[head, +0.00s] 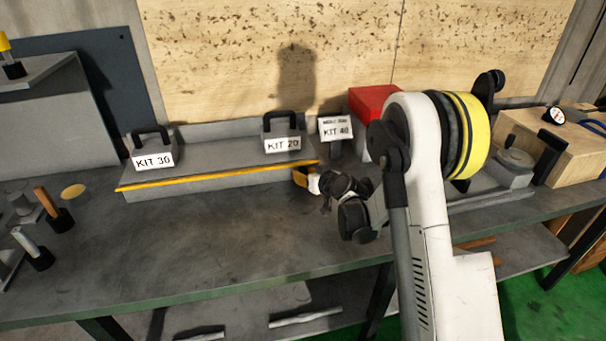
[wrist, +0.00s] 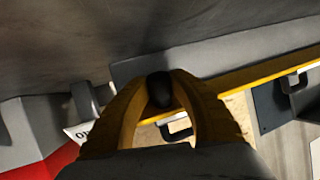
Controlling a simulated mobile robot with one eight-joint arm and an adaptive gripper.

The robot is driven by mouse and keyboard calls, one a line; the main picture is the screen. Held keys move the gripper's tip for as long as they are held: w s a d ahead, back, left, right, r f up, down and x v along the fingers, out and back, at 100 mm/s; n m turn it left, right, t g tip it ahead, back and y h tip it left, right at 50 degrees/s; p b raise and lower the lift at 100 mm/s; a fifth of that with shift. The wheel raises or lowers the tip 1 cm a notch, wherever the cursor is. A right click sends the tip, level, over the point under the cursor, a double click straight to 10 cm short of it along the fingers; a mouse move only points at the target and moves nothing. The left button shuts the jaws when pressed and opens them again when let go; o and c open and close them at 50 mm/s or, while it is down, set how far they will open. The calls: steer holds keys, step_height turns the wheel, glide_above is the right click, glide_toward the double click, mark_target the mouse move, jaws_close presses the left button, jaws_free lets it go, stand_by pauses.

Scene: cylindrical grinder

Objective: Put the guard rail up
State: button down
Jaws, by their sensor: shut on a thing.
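The guard rail (head: 215,177) is a long yellow bar along the front edge of a grey rack (head: 190,188) on the bench. In the wrist view the rail (wrist: 265,70) runs from behind my fingers to the upper right. My gripper (head: 303,178) is at the rail's right end in the head view, low in front of the rack. In the wrist view my gripper (wrist: 160,88) has its yellow fingers closed on a black rounded knob (wrist: 160,92). How the knob joins the rail is hidden by the fingers.
Wooden-handled and grey tools (head: 45,205) stand at left. The bench front (head: 190,245) is clear.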

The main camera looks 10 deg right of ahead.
mark_target(302, 162)
steer(key=shift+s+r+g+p, duration=0.15)
steer(key=shift+r+g+p, duration=0.65)
steer(key=shift+g+p, duration=0.8)
steer(key=r+g+p, duration=0.1)
steer(key=g+p, duration=0.1)
steer(key=p, duration=0.1)
steer(key=shift+m, duration=0.4)
steer(key=g+p, duration=0.1)
steer(key=r+g+p, duration=0.1)
steer(key=g, duration=0.1)
steer(key=shift+m+g+h, duration=0.3)
steer(key=shift+w+r+g+p, duration=0.25)
steer(key=shift+g+p, duration=0.3)
steer(key=shift+g, duration=0.3)
steer(key=shift+w+r+g+p, duration=0.2)
steer(key=shift+g+p, duration=0.3)
steer(key=shift+g, duration=0.35)
steer(key=shift+r, duration=0.1)
steer(key=c, duration=1.2)
jaws_free()
steer(key=shift+o, duration=0.2)
